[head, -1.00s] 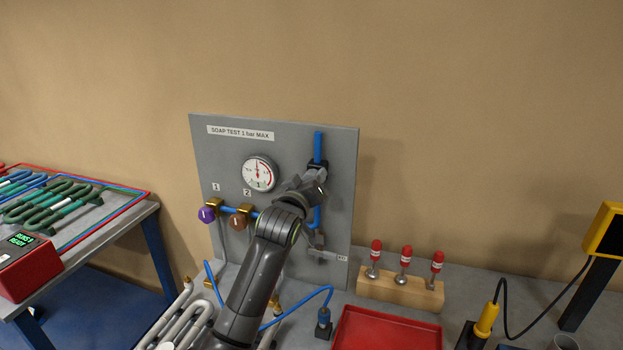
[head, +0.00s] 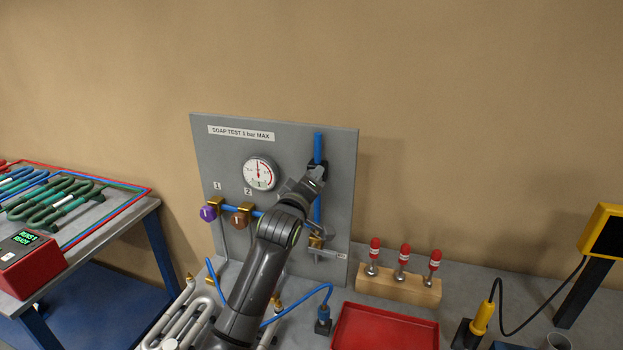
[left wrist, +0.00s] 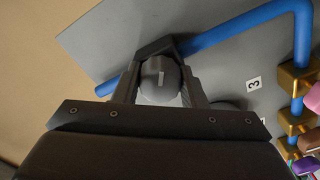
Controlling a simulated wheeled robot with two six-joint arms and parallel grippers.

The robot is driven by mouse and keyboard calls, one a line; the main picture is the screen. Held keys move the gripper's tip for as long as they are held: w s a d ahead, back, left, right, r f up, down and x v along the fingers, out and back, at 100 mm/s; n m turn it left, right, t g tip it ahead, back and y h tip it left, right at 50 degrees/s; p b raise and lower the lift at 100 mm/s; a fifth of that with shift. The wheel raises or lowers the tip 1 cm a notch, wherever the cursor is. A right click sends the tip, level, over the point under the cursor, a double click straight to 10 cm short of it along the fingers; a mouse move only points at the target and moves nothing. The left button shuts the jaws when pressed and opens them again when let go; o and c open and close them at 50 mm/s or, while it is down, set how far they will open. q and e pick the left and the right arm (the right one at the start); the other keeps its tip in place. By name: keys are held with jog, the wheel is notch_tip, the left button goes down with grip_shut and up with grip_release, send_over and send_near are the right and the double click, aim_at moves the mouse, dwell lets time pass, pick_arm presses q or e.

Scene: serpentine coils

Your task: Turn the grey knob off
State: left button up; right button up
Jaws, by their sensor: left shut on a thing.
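The grey knob (left wrist: 158,76) is a round cap with a pale mark, on the blue pipe at the upper right of the grey panel (head: 225,155). In the left wrist view it sits between the fingers of my left gripper (left wrist: 160,92), which is shut on it. In the head view my left gripper (head: 317,170) is against the pipe and hides the knob. My right gripper is not in view.
A purple knob (head: 208,213) and a brown knob (head: 238,222) stand at the panel's left, below a gauge (head: 259,173). A wooden block (head: 398,288) with red-topped tools and a red tray (head: 385,330) lie at the right.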

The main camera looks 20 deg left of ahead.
pick_arm(q)
jog(key=shift+f+n, duration=0.1)
jog(key=shift+n, duration=0.6)
jog(key=shift+n+p, duration=0.55)
jog(key=shift+n, duration=1.05)
jog(key=shift+n+p, duration=0.3)
jog(key=shift+n, duration=1.3)
